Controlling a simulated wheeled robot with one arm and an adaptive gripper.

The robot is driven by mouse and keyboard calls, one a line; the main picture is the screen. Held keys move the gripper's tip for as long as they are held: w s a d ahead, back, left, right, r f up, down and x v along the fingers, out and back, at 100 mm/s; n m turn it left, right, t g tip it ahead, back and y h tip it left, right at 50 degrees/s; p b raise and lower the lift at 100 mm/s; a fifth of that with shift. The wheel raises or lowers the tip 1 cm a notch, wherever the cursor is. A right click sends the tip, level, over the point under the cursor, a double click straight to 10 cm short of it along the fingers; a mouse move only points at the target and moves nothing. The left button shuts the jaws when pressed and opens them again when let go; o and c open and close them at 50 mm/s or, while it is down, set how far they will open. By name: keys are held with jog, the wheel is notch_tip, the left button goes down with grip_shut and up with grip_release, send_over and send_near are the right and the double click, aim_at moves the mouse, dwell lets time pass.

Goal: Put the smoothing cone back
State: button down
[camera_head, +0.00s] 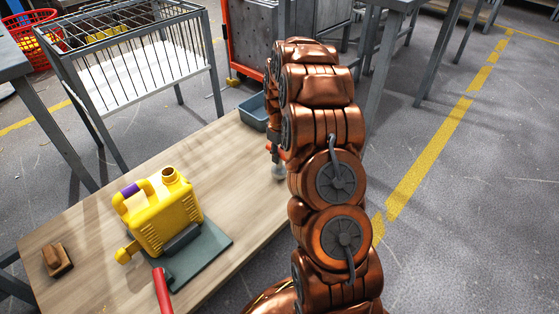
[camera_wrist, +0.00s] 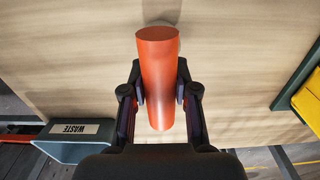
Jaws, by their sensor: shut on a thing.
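My gripper (camera_wrist: 159,88) is shut on an orange-red round bar, the visible part of what looks like the smoothing cone (camera_wrist: 157,60). The bar stands between the two dark fingers, its flat end showing, over the wooden bench top in the wrist view. In the head view my arm hides most of the gripper, and a small grey shape (camera_head: 278,172) shows beside the arm; I cannot tell if it belongs to the cone. The yellow jerry can (camera_head: 165,220) stands on a green mat (camera_head: 213,248) to the left of my arm.
A blue-grey bin (camera_head: 252,112) marked WASTE (camera_wrist: 75,129) is at the bench's far edge. A brown block (camera_head: 57,260) lies at the bench's left and a red handle (camera_head: 162,290) at the front. Bare bench top (camera_head: 225,150) lies between can and bin. A wire rack (camera_head: 130,60) stands behind.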

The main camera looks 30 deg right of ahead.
aim_at(279, 172)
notch_tip(279, 172, down, 2)
jog(key=shift+f+b, duration=0.2)
jog(key=shift+b, duration=0.15)
jog(key=shift+r, duration=0.1)
jog(key=c, duration=0.9)
grip_release()
